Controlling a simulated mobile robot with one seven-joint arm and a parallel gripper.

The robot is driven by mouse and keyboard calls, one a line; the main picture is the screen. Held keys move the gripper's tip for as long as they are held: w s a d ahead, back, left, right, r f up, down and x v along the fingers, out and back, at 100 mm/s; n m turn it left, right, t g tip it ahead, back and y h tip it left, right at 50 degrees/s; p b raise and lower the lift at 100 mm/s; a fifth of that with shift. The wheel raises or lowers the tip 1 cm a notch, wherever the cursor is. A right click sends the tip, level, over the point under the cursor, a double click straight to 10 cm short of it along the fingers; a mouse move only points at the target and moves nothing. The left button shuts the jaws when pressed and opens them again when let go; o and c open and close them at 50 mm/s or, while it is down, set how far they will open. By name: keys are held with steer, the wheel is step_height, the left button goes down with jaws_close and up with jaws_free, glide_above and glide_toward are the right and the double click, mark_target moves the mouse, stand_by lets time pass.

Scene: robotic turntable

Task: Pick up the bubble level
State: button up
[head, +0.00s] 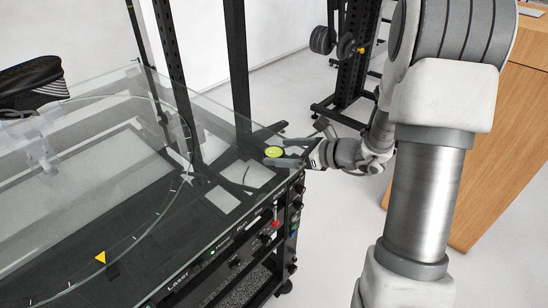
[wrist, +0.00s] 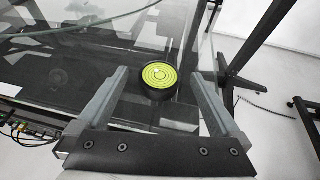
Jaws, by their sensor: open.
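The bubble level (head: 274,152) is a small round disc with a bright yellow-green top. It sits on the glass top near the corner of the turntable rig. In the wrist view the bubble level (wrist: 159,79) shows concentric rings on its top and a black side wall. My gripper (head: 283,155) reaches in from the right at the level's height in the head view. In the wrist view my gripper (wrist: 160,80) is open, with one finger on each side of the level and a visible gap to each. The gripper holds nothing.
The glass turntable top (head: 95,180) spreads to the left, with a yellow triangle mark (head: 100,257). Black upright posts (head: 236,60) stand behind the level. A black shoe (head: 32,85) lies at the far left. A wooden desk (head: 500,150) stands at right.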

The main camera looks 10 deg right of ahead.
mark_target(274, 151)
steer(key=shift+x, duration=1.55)
steer(key=shift+f, duration=0.15)
steer(key=shift+c, duration=0.3)
steer(key=c, duration=1.4)
steer(key=shift+o, duration=0.2)
